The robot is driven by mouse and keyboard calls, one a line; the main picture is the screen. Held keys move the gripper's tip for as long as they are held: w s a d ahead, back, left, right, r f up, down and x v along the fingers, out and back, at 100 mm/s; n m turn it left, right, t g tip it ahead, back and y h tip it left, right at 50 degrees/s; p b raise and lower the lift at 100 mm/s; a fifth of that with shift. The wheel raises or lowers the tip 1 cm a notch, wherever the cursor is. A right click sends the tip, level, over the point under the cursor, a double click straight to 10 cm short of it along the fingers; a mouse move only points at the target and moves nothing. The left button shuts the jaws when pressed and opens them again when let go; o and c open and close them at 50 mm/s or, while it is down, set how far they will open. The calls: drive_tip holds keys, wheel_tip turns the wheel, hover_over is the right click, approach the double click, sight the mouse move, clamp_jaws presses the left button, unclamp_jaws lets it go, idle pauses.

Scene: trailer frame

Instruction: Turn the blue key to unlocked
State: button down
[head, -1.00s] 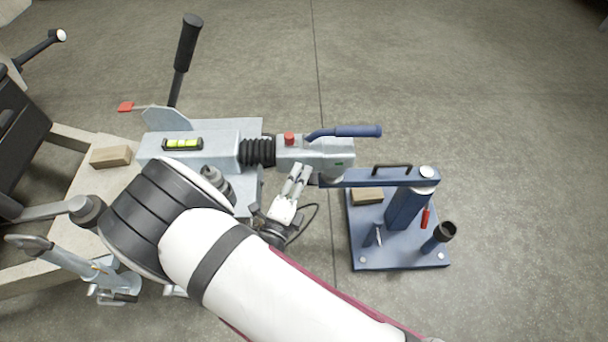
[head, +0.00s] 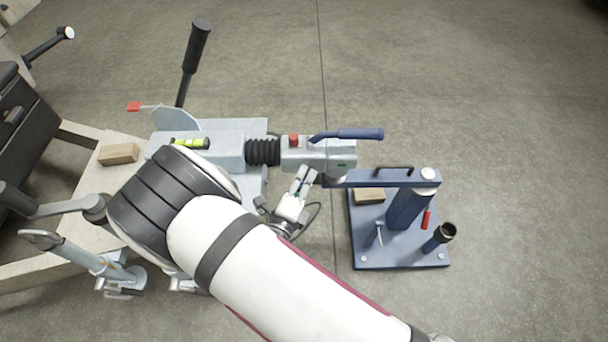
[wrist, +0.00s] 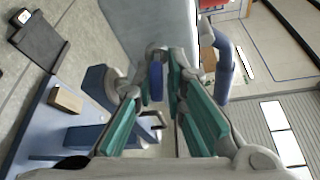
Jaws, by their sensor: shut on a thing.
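The blue key (wrist: 156,80) sticks out of a round lock on the side of the pale grey coupling head (wrist: 150,30) in the wrist view. My gripper (wrist: 157,88) has its teal pads on either side of the key and is shut on it. The key's bow shows narrow, close to edge-on. In the head view my gripper (head: 305,180) reaches to the near side of the coupling head (head: 318,153). There the key is hidden by the fingers. I cannot read any lock marking.
A blue handle (head: 350,134) and a red button (head: 293,140) top the coupling head. A blue stand (head: 408,210) supports it at right, with a wooden block (head: 368,196) on its base. Black bellows (head: 262,151) lie left. Open floor surrounds the stand.

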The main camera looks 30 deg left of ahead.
drive_tip(key=m+g+p, duration=0.1)
drive_tip(key=m+p, duration=0.1)
drive_tip(key=m, duration=0.1)
drive_tip(key=m+g, duration=0.1)
drive_tip(key=shift+s+f+g+y+p, duration=0.2)
drive_tip(key=shift+s+g+y+p, duration=0.1)
drive_tip(key=shift+y+p, duration=0.1)
drive_tip(key=m+g+y, duration=0.1)
drive_tip(key=m, duration=0.2)
drive_tip(key=shift+p, duration=0.4)
drive_tip(key=m, duration=0.1)
drive_tip(key=m+g+y, duration=0.1)
drive_tip(key=shift+w+a+m+y, duration=0.1)
drive_tip(key=shift+w+m+y, duration=0.05)
drive_tip(key=shift+m+y, duration=0.15)
drive_tip(key=shift+w+a+r+m+g+y+b, duration=0.1)
drive_tip(key=shift+m+g+y+b, duration=0.25)
drive_tip(key=shift+m, duration=0.25)
drive_tip(key=shift+w+r, duration=0.1)
drive_tip(key=c, duration=1.7)
unclamp_jaws()
drive_tip(key=shift+w, duration=0.1)
drive_tip(key=shift+s, duration=0.2)
